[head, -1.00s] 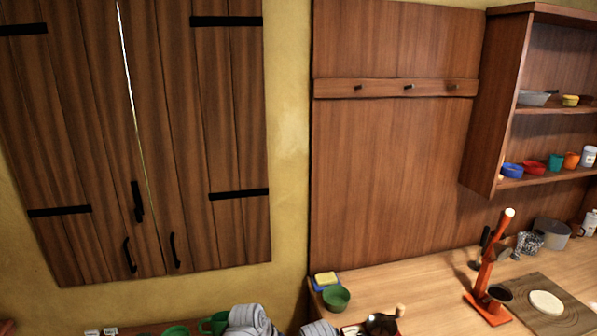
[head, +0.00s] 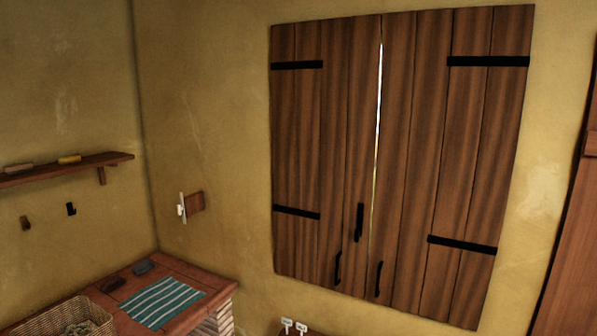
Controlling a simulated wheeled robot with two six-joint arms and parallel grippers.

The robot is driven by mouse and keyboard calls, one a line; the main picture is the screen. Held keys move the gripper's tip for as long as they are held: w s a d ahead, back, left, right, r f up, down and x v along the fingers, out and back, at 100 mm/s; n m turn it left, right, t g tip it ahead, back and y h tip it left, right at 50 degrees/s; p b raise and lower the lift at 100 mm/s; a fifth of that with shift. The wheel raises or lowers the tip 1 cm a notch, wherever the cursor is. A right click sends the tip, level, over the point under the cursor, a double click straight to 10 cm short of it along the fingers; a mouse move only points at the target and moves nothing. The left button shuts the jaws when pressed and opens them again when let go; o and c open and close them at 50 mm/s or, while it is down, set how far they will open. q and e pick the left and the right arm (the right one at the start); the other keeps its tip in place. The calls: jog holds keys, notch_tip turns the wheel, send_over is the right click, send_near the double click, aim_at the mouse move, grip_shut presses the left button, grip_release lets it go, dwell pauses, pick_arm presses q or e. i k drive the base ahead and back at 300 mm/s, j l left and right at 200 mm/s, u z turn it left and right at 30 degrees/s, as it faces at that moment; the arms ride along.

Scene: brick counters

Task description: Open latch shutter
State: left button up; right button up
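The wooden shutter has a left panel (head: 312,150) and a right panel (head: 450,160), both closed, with a thin bright gap between them. A black latch bar (head: 359,222) stands upright on the left panel beside the gap. Below it are two black handles, one on the left panel (head: 338,268) and one on the right panel (head: 378,278). Black hinge straps cross the outer sides of both panels. Neither of my grippers shows in the head view.
A brick counter (head: 215,277) at lower left holds a striped teal cloth (head: 163,302) and a wicker basket (head: 68,317). A shelf (head: 75,167) hangs on the left wall. A small wooden wall piece with a white lever (head: 182,207) is left of the shutter.

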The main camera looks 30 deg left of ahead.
aim_at(326, 73)
jog(key=u, duration=0.95)
